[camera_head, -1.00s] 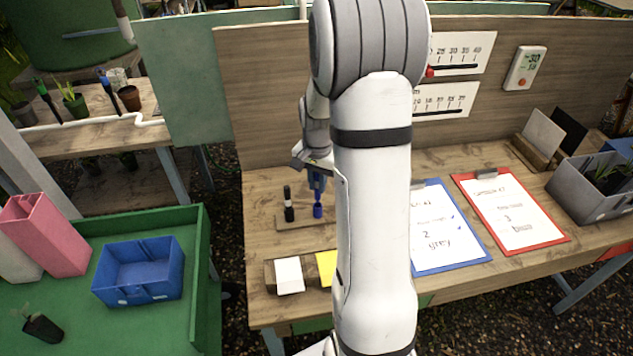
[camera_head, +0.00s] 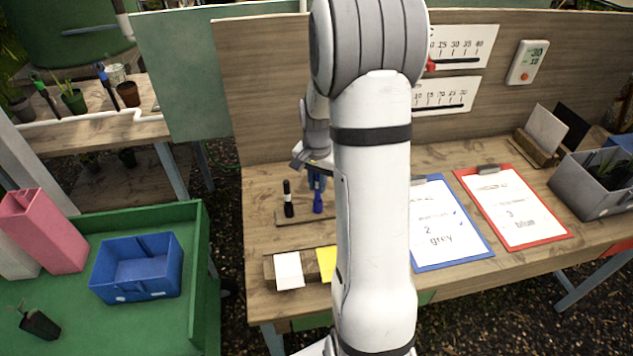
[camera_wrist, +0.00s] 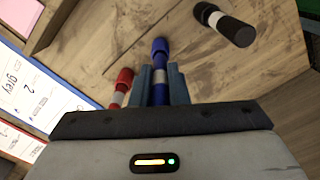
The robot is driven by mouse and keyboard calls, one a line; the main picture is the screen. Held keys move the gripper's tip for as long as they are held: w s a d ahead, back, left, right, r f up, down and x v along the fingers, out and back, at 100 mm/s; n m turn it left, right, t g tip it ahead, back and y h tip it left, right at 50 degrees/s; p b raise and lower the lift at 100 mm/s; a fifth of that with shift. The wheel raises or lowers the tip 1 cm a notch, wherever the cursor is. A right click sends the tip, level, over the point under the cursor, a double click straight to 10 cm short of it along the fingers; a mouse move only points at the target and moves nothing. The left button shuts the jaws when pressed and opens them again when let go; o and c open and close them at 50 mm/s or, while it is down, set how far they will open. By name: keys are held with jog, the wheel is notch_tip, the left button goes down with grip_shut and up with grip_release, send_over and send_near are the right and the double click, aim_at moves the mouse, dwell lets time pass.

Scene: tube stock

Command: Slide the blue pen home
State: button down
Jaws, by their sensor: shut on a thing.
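The blue pen (camera_head: 318,204) stands about upright at the wooden holder (camera_head: 283,222) on the bench, right of a black pen (camera_head: 288,200) with a white band. My gripper (camera_head: 317,181) is above it, partly hidden by my arm. In the wrist view, my gripper (camera_wrist: 161,84) is shut on the blue pen (camera_wrist: 159,52), its two fingers on either side of the shaft. The pen's wider lower end and pale band show beyond the fingertips. I cannot tell how deep it sits. A red pen (camera_wrist: 122,82) stands close left of the fingers, and the black pen (camera_wrist: 232,28) stands to the right.
A block with white (camera_head: 289,270) and yellow (camera_head: 327,264) cards lies in front of the holder. A blue clipboard (camera_head: 480,257) and a red clipboard (camera_head: 558,238) lie to the right. A wooden panel (camera_head: 265,95) rises behind. Bare bench lies left of the holder.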

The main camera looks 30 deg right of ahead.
jog(key=shift+f+b, duration=1.1)
jog(key=shift+f, duration=0.4)
jog(key=c, duration=1.3)
grip_release()
jog(key=shift+r, duration=0.1)
notch_tip(320, 180, up, 8)
jog(key=shift+f+b, duration=0.15)
jog(key=shift+b, duration=0.2)
